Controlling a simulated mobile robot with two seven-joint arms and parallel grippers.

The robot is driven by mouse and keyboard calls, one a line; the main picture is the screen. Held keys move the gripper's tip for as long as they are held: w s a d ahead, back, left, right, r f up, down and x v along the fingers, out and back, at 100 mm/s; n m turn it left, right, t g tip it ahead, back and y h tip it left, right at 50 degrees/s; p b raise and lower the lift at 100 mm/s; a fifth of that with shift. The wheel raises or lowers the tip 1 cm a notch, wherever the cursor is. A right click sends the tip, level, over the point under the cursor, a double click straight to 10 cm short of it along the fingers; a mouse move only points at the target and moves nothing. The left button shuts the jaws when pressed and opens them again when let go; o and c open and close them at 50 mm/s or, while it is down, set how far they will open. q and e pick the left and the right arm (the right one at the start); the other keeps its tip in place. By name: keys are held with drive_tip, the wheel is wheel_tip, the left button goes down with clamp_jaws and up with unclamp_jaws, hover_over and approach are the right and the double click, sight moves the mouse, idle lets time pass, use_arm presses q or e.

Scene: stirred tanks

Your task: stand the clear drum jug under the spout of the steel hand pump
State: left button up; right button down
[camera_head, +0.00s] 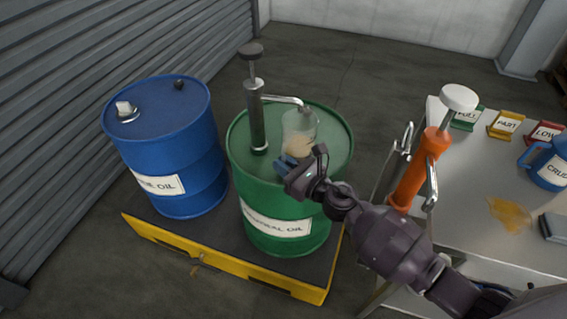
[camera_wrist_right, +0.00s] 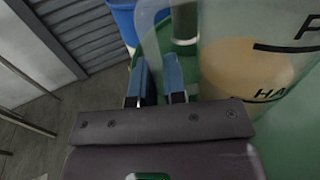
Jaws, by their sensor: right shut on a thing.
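The clear drum jug (camera_head: 300,128) holds some tan liquid and is upright over the green drum's lid in the head view. In the wrist view the jug (camera_wrist_right: 245,65) fills the right side, with black level marks. The steel hand pump (camera_head: 257,115) stands on the green drum, left of the jug. Its spout (camera_head: 285,99) reaches right, its tip at the jug's mouth in the picture. Whether the jug's base touches the lid is unclear.
The green drum (camera_head: 262,190) and a blue drum (camera_head: 175,150) stand on a yellow-edged pallet (camera_head: 225,272). Right is a bench (camera_head: 470,185) with an orange pump (camera_head: 420,172), labelled holders (camera_head: 506,125), a blue jug (camera_head: 549,165) and a spill (camera_head: 510,214). A shutter wall is left.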

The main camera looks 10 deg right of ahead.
use_arm(q)
drive_tip(key=shift+f, duration=0.2)
use_arm(e)
drive_tip(key=shift+f, duration=0.1)
drive_tip(key=c, duration=1.1)
unclamp_jaws()
use_arm(q)
drive_tip(key=shift+s, duration=0.2)
use_arm(e)
drive_tip(key=shift+d+f, duration=0.1)
